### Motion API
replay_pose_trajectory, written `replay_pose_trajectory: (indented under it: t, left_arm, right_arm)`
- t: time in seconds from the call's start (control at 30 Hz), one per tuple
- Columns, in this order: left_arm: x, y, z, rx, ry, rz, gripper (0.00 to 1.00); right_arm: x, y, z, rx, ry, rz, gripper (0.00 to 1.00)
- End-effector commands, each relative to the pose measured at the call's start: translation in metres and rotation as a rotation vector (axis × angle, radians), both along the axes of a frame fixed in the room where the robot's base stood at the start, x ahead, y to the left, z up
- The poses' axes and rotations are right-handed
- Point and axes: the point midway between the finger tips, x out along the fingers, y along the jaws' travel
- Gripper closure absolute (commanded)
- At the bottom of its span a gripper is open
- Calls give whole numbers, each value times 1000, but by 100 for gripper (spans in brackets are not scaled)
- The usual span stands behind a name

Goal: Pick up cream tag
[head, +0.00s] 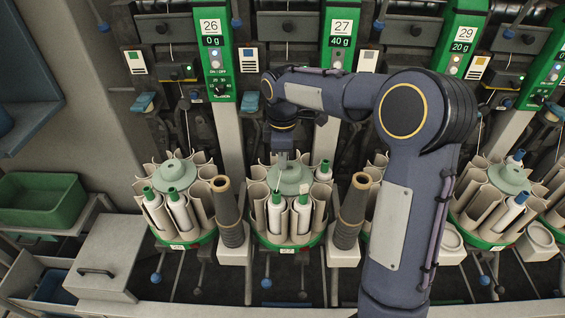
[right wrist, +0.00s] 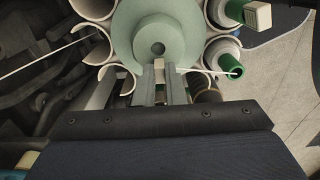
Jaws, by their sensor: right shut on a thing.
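My right gripper (head: 283,158) points down at the pale green hub of the round bobbin magazine (head: 290,180) below sign 27. In the right wrist view its two fingers (right wrist: 159,75) are shut on a small cream piece, which looks like the cream tag (right wrist: 158,66). A thin white thread runs from near the fingertips to a green-ended bobbin (right wrist: 233,70). The fingers hide most of the tag, and I cannot make it out in the head view. My left gripper is not in view.
A second pale block (right wrist: 257,15) sits at another green-ended bobbin of this magazine. Brown cones (head: 228,205) and (head: 354,205) stand on either side. More magazines stand left (head: 174,175) and right (head: 508,178). A green bin (head: 40,200) is at far left.

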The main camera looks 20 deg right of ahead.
Motion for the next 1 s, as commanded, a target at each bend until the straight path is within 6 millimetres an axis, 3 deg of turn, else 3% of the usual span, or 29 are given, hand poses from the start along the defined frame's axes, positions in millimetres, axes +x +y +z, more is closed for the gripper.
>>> replay_pose_trajectory:
  t: [0.27, 0.43, 0.73, 1.0]
  left_arm:
    - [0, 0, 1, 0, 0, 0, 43]
    - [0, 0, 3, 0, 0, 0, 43]
    - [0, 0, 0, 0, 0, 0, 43]
    - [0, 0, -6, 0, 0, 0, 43]
  right_arm:
    - [1, 0, 9, 0, -4, 0, 100]
    - [1, 0, 33, 1, -6, -1, 100]
    - [-44, 23, 92, 1, -6, 4, 100]
    - [-96, 49, 116, 0, -4, 3, 100]
